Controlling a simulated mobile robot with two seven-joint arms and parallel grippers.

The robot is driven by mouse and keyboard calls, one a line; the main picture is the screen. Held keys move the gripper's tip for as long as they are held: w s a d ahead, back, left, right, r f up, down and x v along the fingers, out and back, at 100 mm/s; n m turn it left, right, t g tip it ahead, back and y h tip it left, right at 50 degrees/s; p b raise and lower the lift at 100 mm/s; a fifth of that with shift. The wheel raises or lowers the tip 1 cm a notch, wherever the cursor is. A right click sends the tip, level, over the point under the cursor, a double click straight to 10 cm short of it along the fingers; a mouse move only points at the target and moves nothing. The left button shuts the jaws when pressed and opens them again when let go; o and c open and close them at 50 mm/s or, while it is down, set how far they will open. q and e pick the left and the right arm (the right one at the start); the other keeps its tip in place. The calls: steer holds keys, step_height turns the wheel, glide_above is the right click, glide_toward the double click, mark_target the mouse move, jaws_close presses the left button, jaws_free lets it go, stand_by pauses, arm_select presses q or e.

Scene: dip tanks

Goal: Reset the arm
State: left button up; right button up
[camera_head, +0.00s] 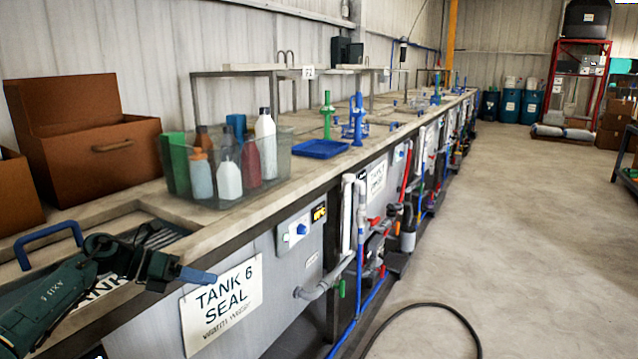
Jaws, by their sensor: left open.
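My left arm, dark green, comes in from the lower left, and its gripper (182,271) hangs over the front edge of the bench by tank 6. The gripper is open, and I see nothing between its fingers. A blue handle (48,244) stands up behind the arm, at the near tank opening. The arm hides part of that opening and of another sign. My right gripper is not in view.
A clear bin (246,191) of bottles stands on the bench beyond the gripper, beside a brown open box (85,140). A blue tray (321,149) lies farther along. Pipes and valves line the bench front. A black hose (430,306) lies on the otherwise open floor at right.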

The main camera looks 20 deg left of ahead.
arm_select(q)
steer(key=s+d+f+n+t, duration=0.35)
steer(key=d+f+n, duration=0.25)
steer(key=d+n, duration=0.25)
steer(key=s+d+f+n+t, duration=0.2)
steer(key=d+f+n+t, duration=0.35)
steer(key=d+n, duration=0.3)
steer(key=s+d+f+n+g+y, duration=0.3)
steer(key=s+f+n, duration=0.5)
steer(key=s+n, duration=0.1)
steer(key=s+d+f+n+g+y, duration=0.3)
steer(key=s+f+n+y, duration=0.1)
steer(key=s+f+n, duration=0.4)
steer(key=s+n, duration=0.2)
steer(key=s, duration=0.1)
steer(key=shift+s, duration=0.25)
steer(key=shift+y, duration=0.3)
steer(key=shift+c, duration=0.5)
